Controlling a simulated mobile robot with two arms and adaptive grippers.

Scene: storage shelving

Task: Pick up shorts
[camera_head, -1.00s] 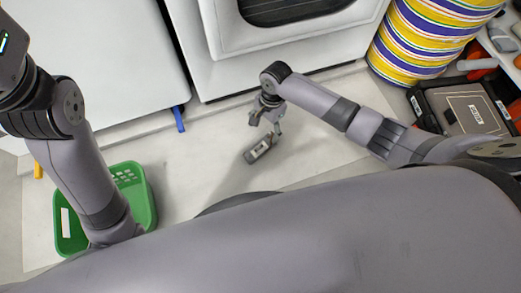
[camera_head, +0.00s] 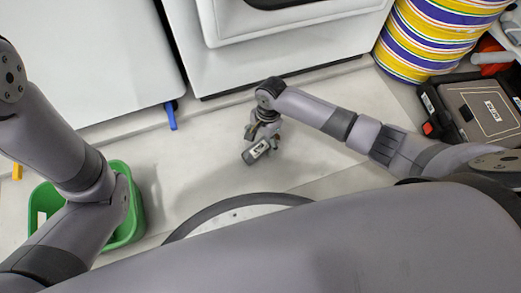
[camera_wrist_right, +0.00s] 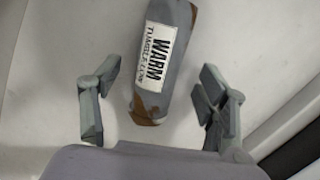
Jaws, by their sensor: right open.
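The shorts (camera_head: 256,152) are a small grey folded bundle with brown patches and a white care label. They lie on the pale floor in front of the white appliances. My right gripper (camera_head: 262,134) is directly over their far end in the head view. In the right wrist view the shorts (camera_wrist_right: 165,55) lie between the two spread fingers of the open right gripper (camera_wrist_right: 160,85), with a gap on each side. The label reads "WARM". My left arm shows at the left, but its gripper is out of view.
White appliances (camera_head: 270,60) stand along the back, one with a blue tab (camera_head: 170,115) at its foot. A green basket (camera_head: 125,232) is at the left, partly behind my left arm. A striped drum (camera_head: 430,38) and a dark case (camera_head: 478,108) stand at the right. Floor around the shorts is clear.

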